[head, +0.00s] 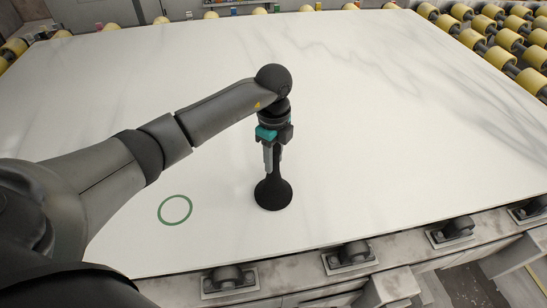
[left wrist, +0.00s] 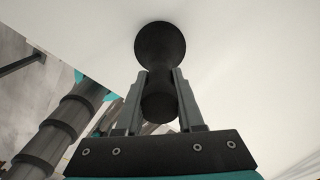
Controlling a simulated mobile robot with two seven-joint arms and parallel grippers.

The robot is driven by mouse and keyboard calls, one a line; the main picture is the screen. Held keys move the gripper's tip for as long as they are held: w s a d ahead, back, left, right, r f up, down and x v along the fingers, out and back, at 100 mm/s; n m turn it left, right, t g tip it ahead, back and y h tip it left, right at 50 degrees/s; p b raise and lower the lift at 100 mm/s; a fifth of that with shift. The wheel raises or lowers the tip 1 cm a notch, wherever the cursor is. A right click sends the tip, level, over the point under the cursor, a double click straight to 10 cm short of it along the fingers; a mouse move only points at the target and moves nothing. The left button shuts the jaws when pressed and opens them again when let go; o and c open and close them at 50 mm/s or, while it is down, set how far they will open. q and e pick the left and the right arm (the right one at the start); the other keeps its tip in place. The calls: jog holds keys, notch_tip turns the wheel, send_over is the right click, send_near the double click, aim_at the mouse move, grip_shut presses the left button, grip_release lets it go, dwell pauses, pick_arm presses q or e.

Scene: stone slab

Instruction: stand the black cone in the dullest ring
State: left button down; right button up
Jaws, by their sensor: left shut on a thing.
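The black cone (head: 273,194) has a wide round base and a narrow upper part, and stands upright near the front middle of the slab in the head view. My left gripper (head: 272,165) points down from above and is shut on its upper part. In the left wrist view the two fingers (left wrist: 162,85) flank the black cone (left wrist: 160,42). I cannot tell whether its base touches the slab. A dark green ring (head: 174,224) lies flat on the slab to the left of the cone, with nothing in it. I see no other ring; my arm hides part of the slab.
The white veined stone slab (head: 400,130) is broad and mostly clear. Yellow rollers (head: 502,60) run along its far right side. Black roller mounts (head: 348,256) sit on the frame beyond its front edge. Several small coloured items stand beyond the far edge.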

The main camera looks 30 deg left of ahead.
pick_arm(q)
jog(key=c, duration=1)
grip_release()
jog(key=shift+f, duration=0.15)
jog(key=o, duration=0.5)
jog(key=shift+r, duration=0.35)
notch_tip(320, 180, up, 12)
jog(key=shift+f+p, duration=0.1)
jog(key=shift+p, duration=0.3)
jog(key=shift+f, duration=0.1)
